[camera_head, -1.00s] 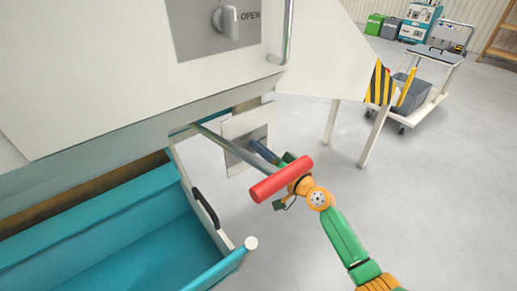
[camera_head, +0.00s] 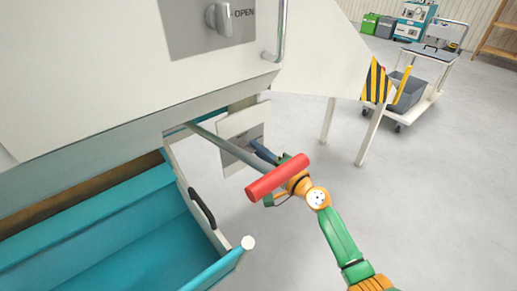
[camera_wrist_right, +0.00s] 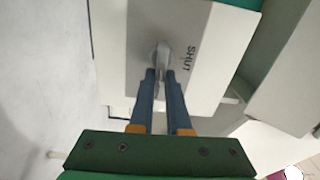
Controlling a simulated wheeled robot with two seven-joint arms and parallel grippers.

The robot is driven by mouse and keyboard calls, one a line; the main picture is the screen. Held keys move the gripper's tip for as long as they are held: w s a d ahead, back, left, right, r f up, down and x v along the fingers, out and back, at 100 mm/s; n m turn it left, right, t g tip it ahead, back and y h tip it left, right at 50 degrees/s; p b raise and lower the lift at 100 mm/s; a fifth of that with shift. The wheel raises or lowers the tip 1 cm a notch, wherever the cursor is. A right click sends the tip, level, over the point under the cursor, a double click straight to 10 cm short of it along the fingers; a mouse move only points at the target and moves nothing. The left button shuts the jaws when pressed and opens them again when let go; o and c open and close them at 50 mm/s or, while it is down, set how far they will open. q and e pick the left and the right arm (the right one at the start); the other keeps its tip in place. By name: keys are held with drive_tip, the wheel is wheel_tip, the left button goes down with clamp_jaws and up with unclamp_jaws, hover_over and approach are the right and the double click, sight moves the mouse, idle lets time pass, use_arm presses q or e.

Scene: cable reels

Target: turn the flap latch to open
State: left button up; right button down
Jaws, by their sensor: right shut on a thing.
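A grey latch knob (camera_wrist_right: 162,55) sits on a grey plate on a white panel (camera_wrist_right: 120,30), with the word SHUT beside it in the right wrist view. In the head view this panel (camera_head: 232,125) hangs below the machine body, and its knob is hidden. My right gripper (camera_wrist_right: 161,75) is shut on the latch knob, with a dark blue finger on each side. It also shows in the head view (camera_head: 259,150), partly behind a red handle. A second knob (camera_head: 217,17), on the upper plate, is beside the word OPEN. My left gripper is not in view.
The red handle (camera_head: 278,178) on a steel bar (camera_head: 215,144) crosses close in front of my right gripper. An open teal drawer (camera_head: 125,225) with a black grip is at left. A striped guard (camera_head: 376,82) and trolley (camera_head: 430,90) stand at right. The floor between is clear.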

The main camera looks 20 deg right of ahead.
drive_tip(key=shift+s+a+f+m, duration=0.1)
drive_tip(key=shift+a+f+m, duration=0.1)
drive_tip(key=shift+f+m, duration=0.2)
idle(0.3)
drive_tip(key=c, duration=0.9)
unclamp_jaws()
drive_tip(key=v, duration=0.7)
drive_tip(key=shift+r, duration=0.3)
